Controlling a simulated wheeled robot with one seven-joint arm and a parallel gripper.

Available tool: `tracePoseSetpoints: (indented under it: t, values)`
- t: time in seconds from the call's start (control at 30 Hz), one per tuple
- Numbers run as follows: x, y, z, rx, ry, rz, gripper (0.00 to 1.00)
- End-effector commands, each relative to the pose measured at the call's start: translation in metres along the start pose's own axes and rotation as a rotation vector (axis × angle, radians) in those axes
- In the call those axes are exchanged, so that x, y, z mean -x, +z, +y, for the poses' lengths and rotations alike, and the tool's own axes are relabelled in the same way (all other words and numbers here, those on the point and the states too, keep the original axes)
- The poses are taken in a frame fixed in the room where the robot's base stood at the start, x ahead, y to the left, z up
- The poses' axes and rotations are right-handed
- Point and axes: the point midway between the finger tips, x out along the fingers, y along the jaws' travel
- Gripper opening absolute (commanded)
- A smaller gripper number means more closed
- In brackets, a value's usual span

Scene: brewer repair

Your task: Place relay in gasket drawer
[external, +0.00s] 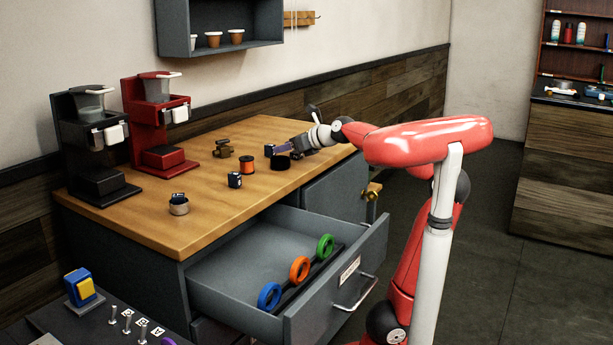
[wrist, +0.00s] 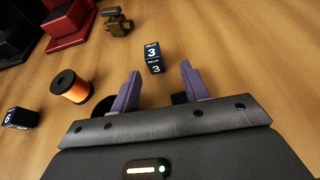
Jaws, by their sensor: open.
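A dark blue relay cube (wrist: 153,58) marked "3" sits on the wooden counter, just ahead of and between my fingertips in the wrist view. It also shows as a small dark block (external: 269,150) in the external view. My gripper (wrist: 158,69) is open, with two purple fingers apart and nothing held. In the external view my gripper (external: 281,149) is low over the counter's back right. The gasket drawer (external: 235,272) is pulled open at the counter's front and holds blue, orange and green rings (external: 299,269) on a rack. Its left and rear floor is bare.
Red (external: 160,125) and black (external: 95,150) brewers stand at the back left.

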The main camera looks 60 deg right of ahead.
Motion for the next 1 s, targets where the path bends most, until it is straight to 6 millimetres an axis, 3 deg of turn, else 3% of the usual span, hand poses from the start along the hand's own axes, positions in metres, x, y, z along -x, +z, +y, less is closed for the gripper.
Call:
tracePoseSetpoints:
  t: [0.27, 0.6, 1.0]
  values:
    - [-0.015, 0.001, 0.003, 0.004, 0.001, -0.001, 0.45]
    - [-0.051, 0.001, 0.009, 0.004, 0.002, -0.001, 0.45]
    - [-0.06, -0.003, 0.009, 0.006, 0.0, 0.004, 0.45]
